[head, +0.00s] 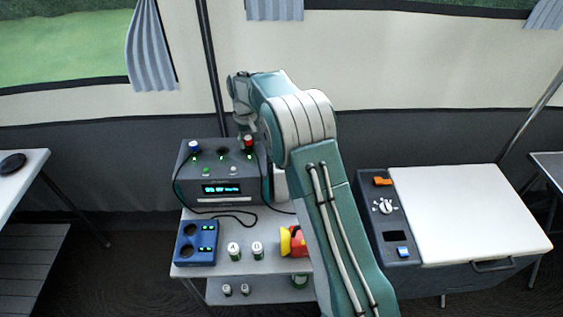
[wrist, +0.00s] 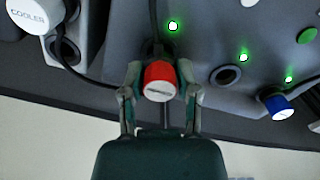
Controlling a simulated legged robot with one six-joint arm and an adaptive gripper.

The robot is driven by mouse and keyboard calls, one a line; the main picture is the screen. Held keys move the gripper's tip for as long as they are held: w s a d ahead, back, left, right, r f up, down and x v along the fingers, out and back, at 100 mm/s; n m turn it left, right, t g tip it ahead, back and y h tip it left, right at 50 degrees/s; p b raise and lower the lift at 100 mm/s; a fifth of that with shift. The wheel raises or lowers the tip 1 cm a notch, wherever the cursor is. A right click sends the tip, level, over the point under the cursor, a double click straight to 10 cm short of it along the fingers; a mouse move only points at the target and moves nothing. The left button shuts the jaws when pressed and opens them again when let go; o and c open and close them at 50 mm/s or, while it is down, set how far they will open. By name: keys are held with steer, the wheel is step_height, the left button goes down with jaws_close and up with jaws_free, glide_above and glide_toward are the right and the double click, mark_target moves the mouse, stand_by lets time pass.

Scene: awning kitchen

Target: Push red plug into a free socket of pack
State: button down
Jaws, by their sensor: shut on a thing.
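The pack (head: 222,190) is a dark grey box with a lit display, standing on the small table. The red plug (head: 248,142) is at the right end of its top; in the wrist view the red plug (wrist: 160,82) sits between my fingers. My gripper (wrist: 160,72) is shut on it. A dark socket rim shows just behind the plug; how far the plug is in cannot be told. The middle socket (wrist: 226,76) is empty. The blue plug (wrist: 279,106) sits in the socket at the other end. Green lights glow beside all three sockets.
A white cylinder marked COOLER (wrist: 27,14) stands near the red plug. A blue box (head: 196,243) with round holes, white cans (head: 233,251) and a yellow-red item (head: 293,242) are in front of the pack. Black cables trail over the table. A white-lidded unit (head: 470,215) stands right.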

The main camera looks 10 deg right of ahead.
mark_target(248, 137)
steer(key=shift+f, duration=0.8)
stand_by(0.9)
steer(key=shift+c, duration=1.3)
jaws_free()
steer(key=shift+o, duration=1.2)
steer(key=shift+r, duration=0.1)
steer(key=shift+r, duration=3.4)
